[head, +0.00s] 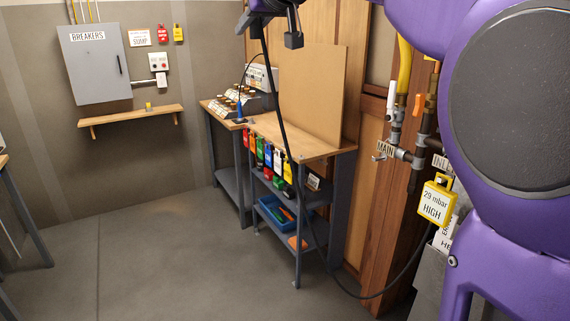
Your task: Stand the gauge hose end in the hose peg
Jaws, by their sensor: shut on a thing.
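My gripper (272,20) is at the top edge, partly cut off. It appears shut on the upper end of a black hose (372,297). The hose hangs down from it in front of the bench, loops low near the floor and rises at the right toward the pipework. The hose end itself is hidden at the jaws. I cannot pick out the hose peg for certain.
A wooden-topped bench (318,148) carries coloured tags on its front and a blue tray (272,214) below. Pipes with a MAIN label (385,149) and a yellow 29 mbar tag (437,200) are at right. A breaker box (95,72) hangs above a small shelf (130,117).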

